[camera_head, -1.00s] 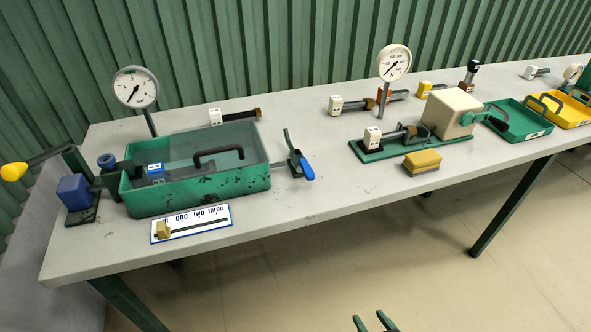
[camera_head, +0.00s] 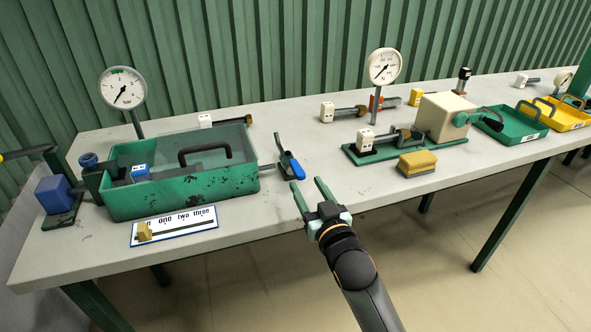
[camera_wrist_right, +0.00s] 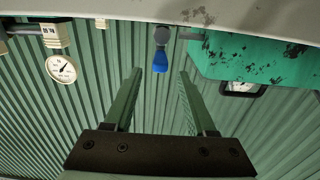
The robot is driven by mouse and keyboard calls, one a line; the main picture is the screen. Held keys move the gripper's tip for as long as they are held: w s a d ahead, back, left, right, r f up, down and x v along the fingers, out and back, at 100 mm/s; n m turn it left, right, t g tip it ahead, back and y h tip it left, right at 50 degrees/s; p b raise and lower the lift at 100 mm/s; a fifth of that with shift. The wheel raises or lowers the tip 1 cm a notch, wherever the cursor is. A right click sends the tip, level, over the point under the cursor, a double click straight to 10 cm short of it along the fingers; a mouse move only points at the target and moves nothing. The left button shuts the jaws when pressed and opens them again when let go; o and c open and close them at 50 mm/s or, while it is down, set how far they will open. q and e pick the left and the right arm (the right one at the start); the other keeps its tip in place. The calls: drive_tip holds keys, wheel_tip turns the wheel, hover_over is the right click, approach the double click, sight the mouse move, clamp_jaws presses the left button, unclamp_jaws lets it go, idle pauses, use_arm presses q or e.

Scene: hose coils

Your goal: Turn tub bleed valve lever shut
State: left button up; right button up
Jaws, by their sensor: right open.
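In the right wrist view the blue lever tip (camera_wrist_right: 160,62) hangs in line with the gap between the fingers, beyond the fingertips. My right gripper (camera_head: 310,190) is open and empty, just in front of and below the lever in the head view; I see no contact. It also shows in the right wrist view (camera_wrist_right: 160,75).
A pressure gauge (camera_head: 122,88) stands behind the tub. A sliding scale card (camera_head: 174,226) lies in front of it. A yellow sponge-like block (camera_head: 417,162) and a green base with a cream box (camera_head: 448,117) stand to the right.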

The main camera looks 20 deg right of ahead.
sight(292, 161)
drive_tip(key=w, duration=0.7)
drive_tip(key=shift+w+a, duration=0.15)
drive_tip(key=shift+w, duration=0.1)
clamp_jaws()
idle(1.1)
